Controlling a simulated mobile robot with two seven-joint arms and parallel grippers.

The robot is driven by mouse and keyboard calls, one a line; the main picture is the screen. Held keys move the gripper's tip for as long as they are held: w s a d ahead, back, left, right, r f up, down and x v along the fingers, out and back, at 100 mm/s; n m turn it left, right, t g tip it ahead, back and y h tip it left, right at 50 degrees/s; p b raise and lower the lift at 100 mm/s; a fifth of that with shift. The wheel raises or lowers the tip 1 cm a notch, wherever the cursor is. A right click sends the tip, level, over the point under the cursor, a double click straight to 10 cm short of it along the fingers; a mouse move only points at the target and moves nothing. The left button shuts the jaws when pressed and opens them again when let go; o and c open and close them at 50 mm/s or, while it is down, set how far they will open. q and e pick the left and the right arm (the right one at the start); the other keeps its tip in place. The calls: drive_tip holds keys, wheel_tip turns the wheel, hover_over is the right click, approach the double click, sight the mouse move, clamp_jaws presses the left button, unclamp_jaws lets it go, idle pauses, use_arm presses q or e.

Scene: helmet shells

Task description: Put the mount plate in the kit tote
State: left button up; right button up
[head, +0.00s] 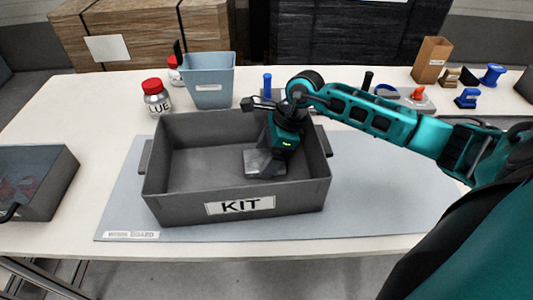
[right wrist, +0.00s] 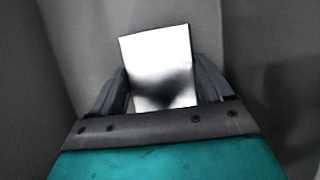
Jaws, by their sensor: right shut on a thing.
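The kit tote (head: 168,206) is a dark grey open box with a white KIT label on its front wall. The mount plate (head: 256,160) is a flat grey metal piece, held inside the tote's right half. In the right wrist view the plate (right wrist: 160,65) shows bright between the two fingers. My right gripper (head: 270,165) reaches down into the tote and is shut on the plate. I cannot tell whether the plate touches the tote floor. My right gripper also shows in the right wrist view (right wrist: 162,95). My left gripper is not in view.
The tote stands on a grey work board (head: 380,200) on a white table. A blue-grey bin (head: 208,85) and red-capped glue jars (head: 157,100) stand behind it. Another grey bin (head: 50,185) is at the left. The tote's left half is empty.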

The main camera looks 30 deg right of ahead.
drive_tip(key=shift+r, duration=0.15)
drive_tip(key=shift+f, duration=0.2)
drive_tip(key=o, duration=1.4)
drive_tip(key=shift+r, duration=0.15)
drive_tip(key=shift+d+r, duration=0.1)
drive_tip(key=shift+r, duration=0.15)
drive_tip(key=v, duration=1.1)
drive_tip(key=shift+d+r, duration=0.1)
drive_tip(key=shift+r, duration=0.1)
